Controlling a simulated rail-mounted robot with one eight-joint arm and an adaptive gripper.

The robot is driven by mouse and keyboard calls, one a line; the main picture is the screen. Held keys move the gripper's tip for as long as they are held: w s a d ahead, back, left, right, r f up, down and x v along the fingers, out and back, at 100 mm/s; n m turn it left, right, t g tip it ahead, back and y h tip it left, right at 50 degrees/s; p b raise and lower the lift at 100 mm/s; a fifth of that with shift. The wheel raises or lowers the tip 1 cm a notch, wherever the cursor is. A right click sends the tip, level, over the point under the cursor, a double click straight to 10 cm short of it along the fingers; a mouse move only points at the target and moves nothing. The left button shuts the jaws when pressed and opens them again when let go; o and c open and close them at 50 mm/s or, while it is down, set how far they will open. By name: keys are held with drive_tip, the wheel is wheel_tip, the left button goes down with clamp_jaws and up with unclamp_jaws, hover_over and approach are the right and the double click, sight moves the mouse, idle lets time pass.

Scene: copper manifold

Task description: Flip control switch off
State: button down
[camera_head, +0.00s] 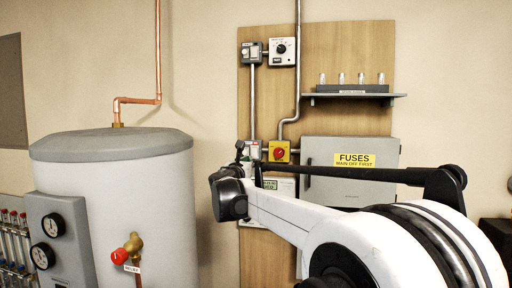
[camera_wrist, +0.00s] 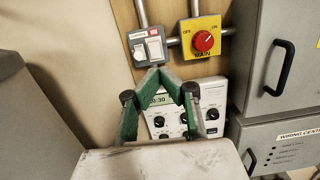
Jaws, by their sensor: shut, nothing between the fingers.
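A yellow MAIN switch (camera_wrist: 203,40) with a red knob is right of the grey box. A white timer panel (camera_wrist: 188,110) is below. The grey fuse cabinet (camera_head: 350,195) is right, with a shelf (camera_head: 352,97) above. A tank (camera_head: 115,195) stands left.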

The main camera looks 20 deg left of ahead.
drive_tip(key=shift+a, duration=0.45)
drive_tip(key=shift+w+r, duration=0.1)
drive_tip(key=p, duration=0.3)
approach(255, 148)
drive_tip(key=w, duration=0.3)
drive_tip(key=shift+w+a+r+p, duration=0.15)
drive_tip(key=shift+w+p, duration=0.25)
drive_tip(key=shift+w, duration=0.35)
drive_tip(key=shift+w+a+r+p, duration=0.2)
drive_tip(key=shift+w+p, duration=0.25)
drive_tip(key=shift+w, duration=0.3)
drive_tip(key=shift+w+a+r+p, duration=0.15)
drive_tip(key=shift+w+p, duration=0.25)
drive_tip(key=shift+w, duration=0.3)
drive_tip(key=shift+s, duration=0.15)
